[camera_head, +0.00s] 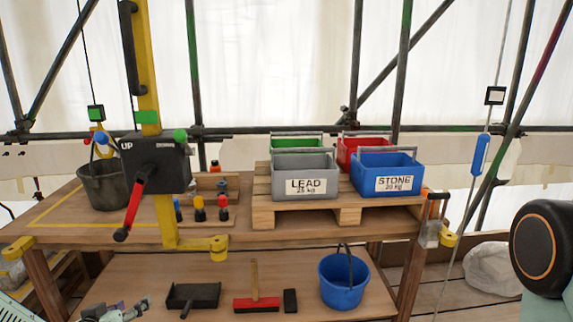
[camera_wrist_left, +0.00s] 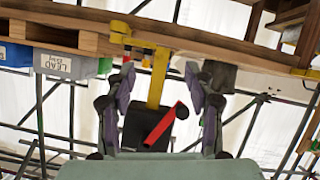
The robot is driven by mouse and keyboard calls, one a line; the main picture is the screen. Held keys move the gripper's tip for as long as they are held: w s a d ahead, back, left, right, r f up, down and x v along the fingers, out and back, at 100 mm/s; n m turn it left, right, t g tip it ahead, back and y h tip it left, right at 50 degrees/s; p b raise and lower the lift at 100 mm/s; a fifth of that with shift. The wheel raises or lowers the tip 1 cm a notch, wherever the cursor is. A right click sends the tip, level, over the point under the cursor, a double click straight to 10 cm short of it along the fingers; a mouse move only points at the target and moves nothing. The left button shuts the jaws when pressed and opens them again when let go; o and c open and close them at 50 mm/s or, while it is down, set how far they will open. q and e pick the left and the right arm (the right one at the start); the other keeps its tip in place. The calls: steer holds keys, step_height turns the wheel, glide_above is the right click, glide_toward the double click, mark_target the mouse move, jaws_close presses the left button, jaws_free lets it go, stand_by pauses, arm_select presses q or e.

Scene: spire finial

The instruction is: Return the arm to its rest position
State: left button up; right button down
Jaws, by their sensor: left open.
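My left gripper (camera_head: 118,309) shows at the bottom left of the head view, low in front of the bench. In the left wrist view, which is upside down, its two fingers (camera_wrist_left: 158,100) are spread apart with nothing between them. Beyond them is a black winch box (camera_wrist_left: 147,125) with a red lever (camera_wrist_left: 166,124), apart from the fingers. In the head view the winch box (camera_head: 160,163) is on a yellow post, its red lever (camera_head: 134,204) pointing down. The right gripper is not in view.
A wooden bench (camera_head: 120,228) carries a dark bucket (camera_head: 103,187), a pallet (camera_head: 265,214), and grey (camera_head: 304,176), blue (camera_head: 386,176), red (camera_head: 352,152) and green (camera_head: 290,143) crates. The lower shelf (camera_head: 220,270) holds a blue bucket (camera_head: 343,280) and tools. Scaffold poles stand behind.

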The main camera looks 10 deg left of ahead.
arm_select(q)
steer(key=s+d+f+g+h+b, duration=0.1)
steer(key=s+d+f+g+h, duration=0.35)
steer(key=s+d+f, duration=0.8)
steer(key=s+d+f+m+g+y+b, duration=0.1)
steer(key=s+d+g, duration=0.3)
steer(key=s, duration=0.5)
steer(key=s+d+f+m+g+y+b, duration=0.1)
steer(key=s+d+f+m+g, duration=0.2)
steer(key=s, duration=0.7)
steer(key=shift+d+f+g, duration=0.25)
steer(key=shift+d+g, duration=0.2)
steer(key=shift+g, duration=0.2)
